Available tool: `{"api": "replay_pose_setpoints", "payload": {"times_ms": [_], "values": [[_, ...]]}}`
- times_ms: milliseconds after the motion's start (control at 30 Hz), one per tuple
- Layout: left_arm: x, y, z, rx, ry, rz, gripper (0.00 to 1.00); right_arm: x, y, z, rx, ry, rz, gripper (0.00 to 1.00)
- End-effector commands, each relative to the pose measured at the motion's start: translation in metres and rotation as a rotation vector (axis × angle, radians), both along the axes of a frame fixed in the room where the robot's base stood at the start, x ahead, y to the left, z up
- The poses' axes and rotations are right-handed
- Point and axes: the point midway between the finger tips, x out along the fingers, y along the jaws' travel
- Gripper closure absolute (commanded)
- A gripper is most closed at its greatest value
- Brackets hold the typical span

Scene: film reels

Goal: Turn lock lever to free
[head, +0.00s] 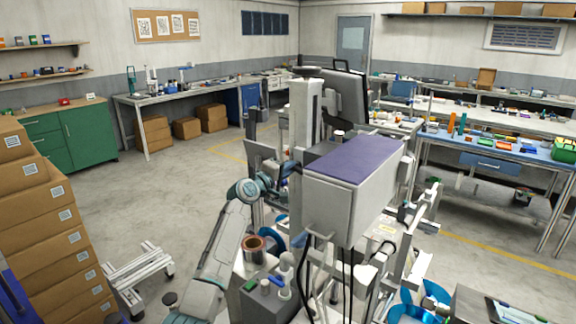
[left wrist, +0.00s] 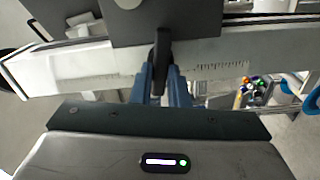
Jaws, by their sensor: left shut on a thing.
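The lock lever (left wrist: 161,50) is a short black lever in the left wrist view, on the near side of a dark grey block (left wrist: 190,22) that sits on a pale rail with ruler marks (left wrist: 85,65). It points down toward the camera, roughly in line with my fingers. My left gripper (left wrist: 161,78) has its blue fingers shut on the lever's near end, one on each side. In the head view my left gripper (head: 287,172) is at the left side of a tall grey machine (head: 340,205), and the lever cannot be made out there. My right gripper is not in view.
Copper-coloured (head: 254,246) and blue reels (head: 415,305) are at the machine's lower part. Black cables hang down its front. Stacked cardboard boxes (head: 40,200) stand at the left. A blue workbench (head: 495,150) is at the right. The floor at left middle is clear.

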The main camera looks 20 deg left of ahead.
Motion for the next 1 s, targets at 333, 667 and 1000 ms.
{"api": "replay_pose_setpoints", "payload": {"times_ms": [333,667,1000], "values": [[0.0,0.0,-0.001,-0.161,0.06,0.0,1.0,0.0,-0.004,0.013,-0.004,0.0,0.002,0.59],[0.0,0.0,-0.002,-0.204,0.074,0.0,1.0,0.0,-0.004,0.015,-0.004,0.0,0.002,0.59],[0.0,0.0,-0.002,-0.204,0.075,0.0,0.8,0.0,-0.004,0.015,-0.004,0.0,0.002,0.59]]}}
